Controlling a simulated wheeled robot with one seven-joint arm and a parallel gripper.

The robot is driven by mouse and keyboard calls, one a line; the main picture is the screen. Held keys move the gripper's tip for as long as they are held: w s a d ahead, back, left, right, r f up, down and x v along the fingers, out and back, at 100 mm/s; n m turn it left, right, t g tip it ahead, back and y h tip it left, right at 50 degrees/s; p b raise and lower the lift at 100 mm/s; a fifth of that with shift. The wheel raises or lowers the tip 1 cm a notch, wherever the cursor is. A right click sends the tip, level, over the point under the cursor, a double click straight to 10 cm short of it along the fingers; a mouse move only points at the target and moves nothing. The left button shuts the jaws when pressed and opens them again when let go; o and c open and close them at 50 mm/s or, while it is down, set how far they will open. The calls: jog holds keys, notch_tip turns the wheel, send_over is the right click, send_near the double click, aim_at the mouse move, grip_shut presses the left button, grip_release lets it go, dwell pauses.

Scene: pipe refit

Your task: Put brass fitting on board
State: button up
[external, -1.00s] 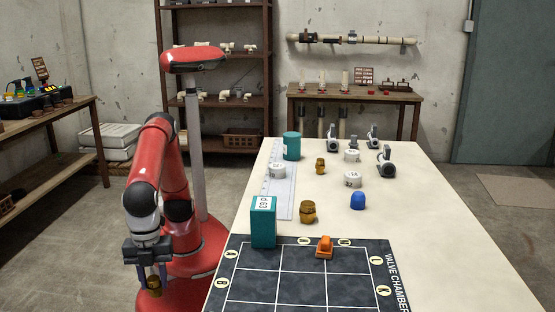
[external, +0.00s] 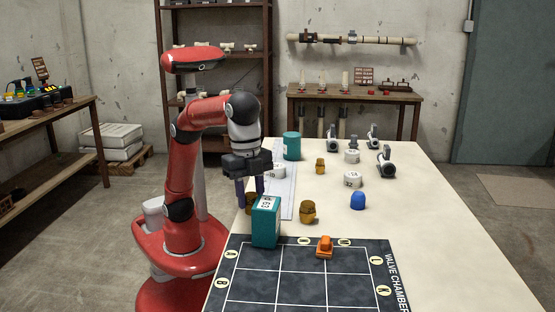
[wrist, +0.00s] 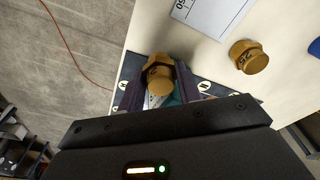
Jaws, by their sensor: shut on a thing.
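My gripper (external: 250,198) is shut on a brass fitting (wrist: 158,74), which shows between the fingers in the wrist view. In the external view this fitting (external: 249,203) is partly hidden behind a teal box (external: 265,222). The gripper is over the table's left edge, just behind the box; I cannot tell whether they touch. The dark board (external: 305,285), marked with a white grid and "VALVE CHAMBER", lies at the near end of the table. Another brass fitting (external: 308,211) stands behind the board, and a smaller one (external: 320,166) stands farther back.
The teal box stands at the board's back left and looks slightly tilted. An orange part (external: 324,247) sits at the board's back edge. A blue part (external: 357,201), white caps (external: 353,180), a teal cylinder (external: 292,146) and grey valves (external: 386,163) stand behind. The table's right side is clear.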

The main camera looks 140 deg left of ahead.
jog(key=s+a+r+n, duration=0.2)
jog(key=a, duration=0.9)
jog(key=s+a+r+n, duration=0.1)
jog(key=s+a+r, duration=0.2)
jog(key=a, duration=0.8)
jog(key=shift+n, duration=0.4)
jog(key=shift+s, duration=0.1)
notch_tip(320, 180, down, 8)
jog(key=shift+d+f+b, duration=0.1)
jog(key=shift+b, duration=0.95)
jog(key=shift+f+p, duration=0.3)
jog(key=shift+f, duration=0.35)
jog(key=o, duration=1)
jog(key=shift+f, duration=0.15)
jog(key=shift+o, duration=0.2)
jog(key=shift+f+b, duration=0.1)
jog(key=shift+b, duration=0.2)
